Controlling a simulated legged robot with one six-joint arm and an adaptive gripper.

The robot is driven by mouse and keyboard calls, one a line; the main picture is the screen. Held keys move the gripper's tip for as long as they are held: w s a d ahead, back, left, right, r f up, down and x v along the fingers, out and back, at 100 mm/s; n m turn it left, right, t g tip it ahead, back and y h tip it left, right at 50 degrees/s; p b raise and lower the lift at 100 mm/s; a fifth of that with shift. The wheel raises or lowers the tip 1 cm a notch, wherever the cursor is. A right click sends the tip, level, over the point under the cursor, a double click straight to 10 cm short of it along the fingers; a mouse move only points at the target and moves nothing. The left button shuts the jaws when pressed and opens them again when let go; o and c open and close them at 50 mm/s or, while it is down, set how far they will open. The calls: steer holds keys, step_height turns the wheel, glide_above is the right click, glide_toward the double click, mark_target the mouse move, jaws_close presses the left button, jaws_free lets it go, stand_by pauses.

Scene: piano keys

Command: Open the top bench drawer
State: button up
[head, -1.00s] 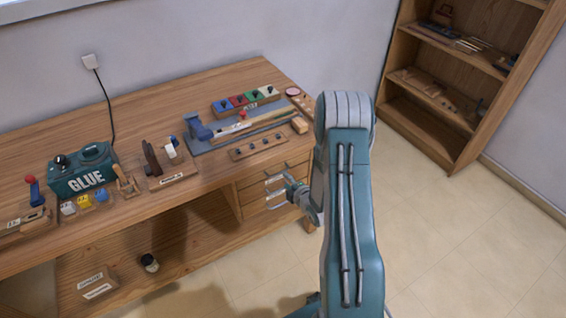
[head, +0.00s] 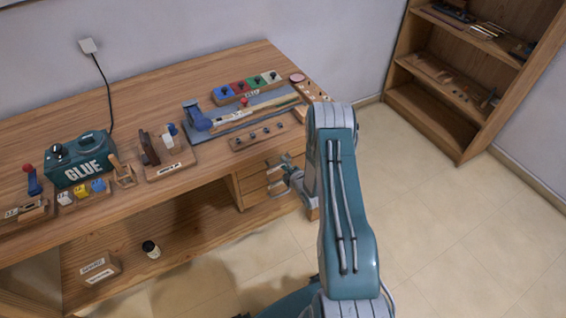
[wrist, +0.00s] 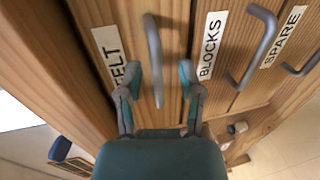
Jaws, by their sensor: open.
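The bench drawers (head: 252,187) sit under the bench top, left of my arm in the head view. In the wrist view the FELT drawer (wrist: 112,22) is nearest the bench edge, so it looks like the top one. Its grey bar handle (wrist: 152,50) lies between my two fingers, with a gap to each. The BLOCKS drawer (wrist: 212,30) and the SPARE drawer (wrist: 280,45) follow to the right, each with its own bar handle. My gripper (wrist: 158,82) is open and holds nothing. In the head view my gripper (head: 284,170) is close to the drawer fronts.
The wooden bench (head: 150,100) carries a green GLUE box (head: 80,160), tool trays and a coloured block rack (head: 247,87). A jar (head: 151,249) and a box (head: 100,268) lie on its lower shelf. A shelf unit (head: 440,125) stands at the right. The floor at right is clear.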

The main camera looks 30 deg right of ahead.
steer(key=shift+w, duration=0.4)
steer(key=shift+w+a, duration=0.15)
steer(key=shift+a, duration=0.3)
steer(key=shift+d, duration=0.1)
jaws_close()
steer(key=shift+f, duration=0.1)
